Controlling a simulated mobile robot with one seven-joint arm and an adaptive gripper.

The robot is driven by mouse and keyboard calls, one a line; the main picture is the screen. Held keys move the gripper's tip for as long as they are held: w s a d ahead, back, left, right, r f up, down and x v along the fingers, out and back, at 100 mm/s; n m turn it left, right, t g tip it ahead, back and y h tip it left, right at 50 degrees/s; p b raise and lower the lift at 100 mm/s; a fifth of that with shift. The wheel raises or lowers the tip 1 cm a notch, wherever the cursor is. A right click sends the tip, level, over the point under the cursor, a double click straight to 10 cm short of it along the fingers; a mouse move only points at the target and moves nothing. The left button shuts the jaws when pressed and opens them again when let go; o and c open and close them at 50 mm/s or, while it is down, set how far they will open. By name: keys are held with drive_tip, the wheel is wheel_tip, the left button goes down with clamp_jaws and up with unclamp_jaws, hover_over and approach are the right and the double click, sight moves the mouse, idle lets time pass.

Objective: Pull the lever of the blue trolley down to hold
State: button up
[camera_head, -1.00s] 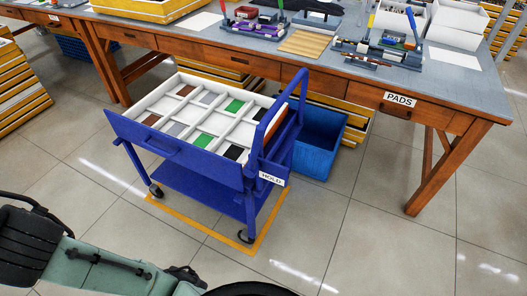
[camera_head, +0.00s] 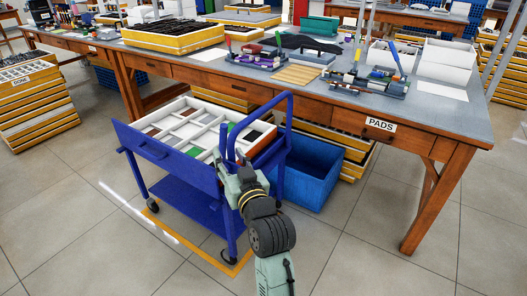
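The blue trolley (camera_head: 163,155) stands on the floor in front of the wooden bench, with its blue looped push handle (camera_head: 268,106) at its right end. A short upright blue bar (camera_head: 222,140), which may be the lever, shows just above my gripper. My gripper (camera_head: 229,172) is at the trolley's right end, close in front of this bar and the near foot of the handle. I cannot tell whether it touches them. Its fingers are small and partly merge with the blue parts, so their opening is unclear. The HOLD label is hidden behind my gripper.
A white divided tray (camera_head: 172,112) with coloured pieces sits on the trolley. A blue bin (camera_head: 311,172) stands close to its right. The bench (camera_head: 440,122) with a PADS label (camera_head: 380,124) runs behind. Open tiled floor (camera_head: 345,262) lies in front and right.

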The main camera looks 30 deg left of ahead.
sight(224, 143)
drive_tip(key=x, duration=0.3)
drive_tip(key=f+p+x, duration=0.1)
drive_tip(key=x, duration=0.2)
drive_tip(key=w+p+x, duration=0.1)
drive_tip(key=x, duration=0.3)
drive_tip(key=shift+d+f, duration=0.2)
drive_tip(key=shift+f, duration=0.1)
clamp_jaws()
idle(0.5)
